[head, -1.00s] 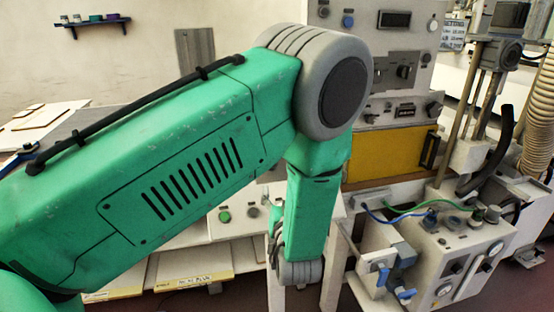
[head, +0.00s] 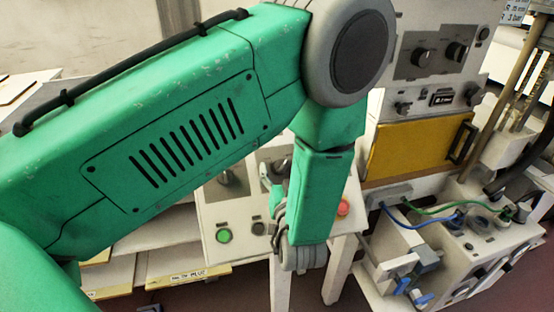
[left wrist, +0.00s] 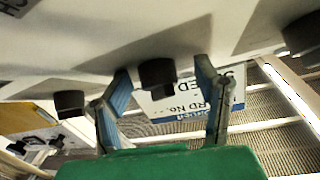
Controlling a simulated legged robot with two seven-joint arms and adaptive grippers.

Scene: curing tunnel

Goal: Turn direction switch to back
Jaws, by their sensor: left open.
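A light control panel (head: 212,205) shows low in the middle of the head view, with dark knobs (head: 230,182), a green button (head: 223,236) and a red button (head: 343,207). I cannot tell which knob is the direction switch; no legible label names it. My left gripper (left wrist: 163,95) is open in the left wrist view. Its two blue-padded fingers stand on either side of a black knob (left wrist: 157,74), which looks ungripped; contact is unclear. Other black knobs lie left (left wrist: 68,103) and right (left wrist: 303,33). In the head view my green arm hides most of this gripper. My right gripper is not in view.
A machine with a yellow door (head: 415,147) and upper knobs stands right of the panel. A unit with blue and green hoses (head: 440,212) stands at lower right. Shelves with labelled boards (head: 175,275) lie below left. A printed card (left wrist: 195,98) shows behind the fingers.

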